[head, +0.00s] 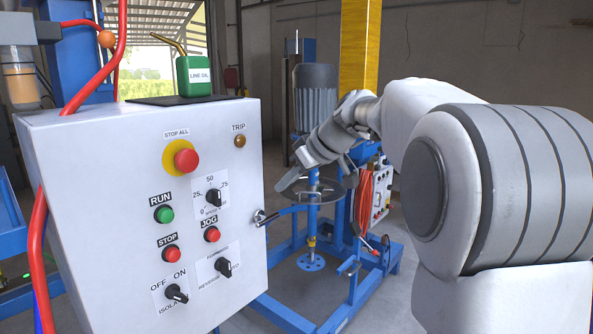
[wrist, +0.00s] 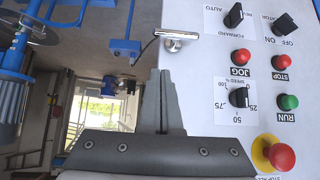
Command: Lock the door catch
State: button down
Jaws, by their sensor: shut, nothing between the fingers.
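The door catch (head: 265,218) is a small metal lever on a round boss at the right edge of the grey control cabinet's door (head: 236,125). In the wrist view the catch (wrist: 178,36) shows as a bright bar over its boss, above the fingertips in the picture. My gripper (head: 288,181) is in front of the blue machine, above and right of the catch in the head view. In the wrist view my gripper (wrist: 160,74) has its fingers together and empty, apart from the catch. I cannot tell whether the catch is locked.
The door carries a red stop button (head: 187,159), a speed knob (head: 213,198) and several other buttons and switches close to the catch. A green oil can (head: 194,76) stands on the cabinet. The blue mixer frame (head: 345,285) stands behind.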

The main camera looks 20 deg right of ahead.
send_over(280, 215)
jog(key=s, duration=0.2)
notch_tip(280, 215, down, 4)
jog(key=shift+w+a+f, duration=0.1)
jog(key=shift+w+f, duration=0.05)
jog(key=shift+f, duration=0.75)
